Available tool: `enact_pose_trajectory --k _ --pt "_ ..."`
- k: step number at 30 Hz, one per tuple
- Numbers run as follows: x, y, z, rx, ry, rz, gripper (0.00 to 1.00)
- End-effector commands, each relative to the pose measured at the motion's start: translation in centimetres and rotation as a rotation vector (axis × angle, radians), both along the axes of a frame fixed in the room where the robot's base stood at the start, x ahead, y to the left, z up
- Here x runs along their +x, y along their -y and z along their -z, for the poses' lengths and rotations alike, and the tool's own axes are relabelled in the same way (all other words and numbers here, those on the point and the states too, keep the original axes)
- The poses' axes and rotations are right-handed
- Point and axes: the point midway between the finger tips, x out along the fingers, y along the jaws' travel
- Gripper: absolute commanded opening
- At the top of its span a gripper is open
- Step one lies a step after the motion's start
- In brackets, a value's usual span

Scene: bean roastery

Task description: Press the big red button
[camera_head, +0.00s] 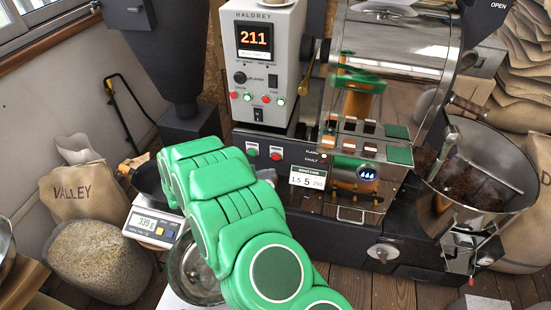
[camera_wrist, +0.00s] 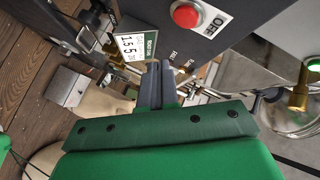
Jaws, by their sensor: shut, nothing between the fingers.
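A round red button (camera_wrist: 185,14) sits on a white plate marked OFF at the top of the wrist view. My gripper (camera_wrist: 157,68) is in the wrist view, its narrow grey fingers shut together and empty. The fingertips appear below the button in the picture, and a gap shows between them. In the head view a red button (camera_head: 276,151) sits beside a green one (camera_head: 251,150) on the roaster's dark front panel; I cannot tell if it is the same button. My green arm crosses the middle of the head view, and the fingers cannot be made out there.
A card reading 1.5 5 200 (camera_head: 307,178) is on the roaster front; it also shows in the wrist view (camera_wrist: 132,48). A cooling tray with beans (camera_head: 520,180) is at right.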

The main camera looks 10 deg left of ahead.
Motion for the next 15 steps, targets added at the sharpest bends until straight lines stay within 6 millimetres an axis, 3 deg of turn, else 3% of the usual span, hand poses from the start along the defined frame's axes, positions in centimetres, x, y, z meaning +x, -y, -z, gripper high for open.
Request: enact_pose_trajectory --k 7,15 --pt "2.6 -0.1 0.0 0.002 0.001 0.0 0.0" --pt "3.7 -0.1 0.1 0.0 -0.001 -0.002 0.0"
